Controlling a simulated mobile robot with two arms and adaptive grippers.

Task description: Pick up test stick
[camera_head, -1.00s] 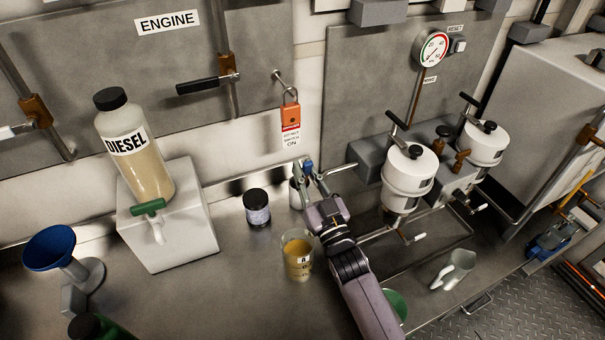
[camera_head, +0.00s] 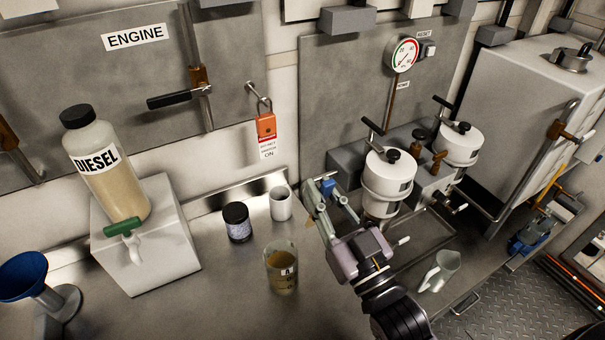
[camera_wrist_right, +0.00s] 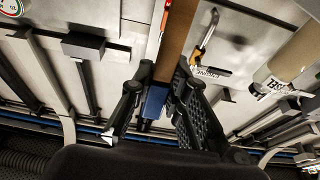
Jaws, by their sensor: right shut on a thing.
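My right gripper (camera_head: 324,190) is raised above the bench, just right of the white cup (camera_head: 281,203). Its fingers are shut on the test stick, whose blue end (camera_head: 328,186) shows between the fingertips. In the right wrist view the two dark fingers (camera_wrist_right: 158,100) pinch the blue end (camera_wrist_right: 154,102), and a brown strip (camera_wrist_right: 176,40) runs up from it, seemingly the rest of the stick. Most of the stick is hidden by the fingers in the head view. My left gripper is not in view.
A beaker with amber liquid (camera_head: 281,272) and a dark jar (camera_head: 237,222) stand left of the gripper. A diesel bottle (camera_head: 108,165) is on a white block (camera_head: 150,250). White filter housings (camera_head: 388,180) and a grey jug (camera_head: 440,270) are to the right.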

